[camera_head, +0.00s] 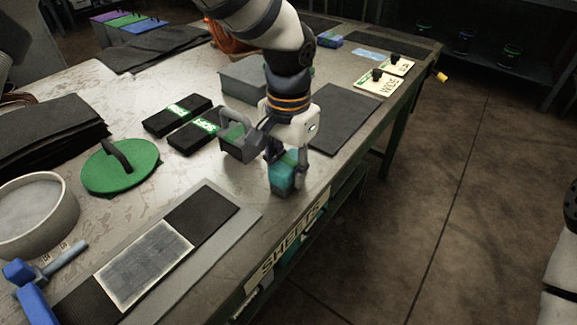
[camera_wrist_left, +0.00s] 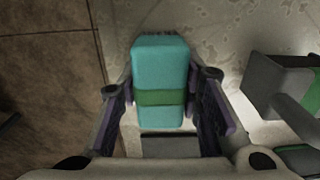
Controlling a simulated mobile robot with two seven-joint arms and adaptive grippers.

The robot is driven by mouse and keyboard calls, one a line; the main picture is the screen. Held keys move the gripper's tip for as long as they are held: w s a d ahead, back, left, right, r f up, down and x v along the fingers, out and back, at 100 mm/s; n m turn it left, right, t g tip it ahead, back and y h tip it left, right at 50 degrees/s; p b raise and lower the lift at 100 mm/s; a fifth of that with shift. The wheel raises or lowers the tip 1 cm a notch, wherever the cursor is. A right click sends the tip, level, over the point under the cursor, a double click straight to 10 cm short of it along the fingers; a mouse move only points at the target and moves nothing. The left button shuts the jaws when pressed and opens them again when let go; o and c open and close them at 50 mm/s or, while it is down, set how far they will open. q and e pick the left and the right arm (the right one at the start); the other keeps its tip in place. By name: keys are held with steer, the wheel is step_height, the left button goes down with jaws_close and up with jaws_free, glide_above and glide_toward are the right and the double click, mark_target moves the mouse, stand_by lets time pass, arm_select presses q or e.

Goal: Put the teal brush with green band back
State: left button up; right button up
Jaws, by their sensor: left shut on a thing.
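The teal brush with green band (camera_head: 284,178) is between the fingers of my left gripper (camera_head: 288,160), near the table's front edge. In the left wrist view the teal brush (camera_wrist_left: 160,58) has its green band across the lower part, with a finger on each side. My left gripper (camera_wrist_left: 160,108) is shut on it. I cannot tell whether its underside touches the table. My right gripper is out of view; only part of my right arm shows at the right edge.
A grey handled block (camera_head: 238,148) stands just left of the gripper. Black boxes with green labels (camera_head: 178,115), a green handled disc (camera_head: 120,168) and a long board (camera_head: 145,262) lie further left. A dark mat (camera_head: 340,115) lies right. A SHELF label (camera_head: 290,238) is on the front edge.

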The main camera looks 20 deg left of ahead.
mark_target(289, 162)
arm_select(q)
steer(key=shift+f, duration=0.1)
steer(key=o, duration=1.2)
step_height(289, 162, up, 12)
steer(key=shift+p, duration=0.3)
steer(key=shift+s+d, duration=0.1)
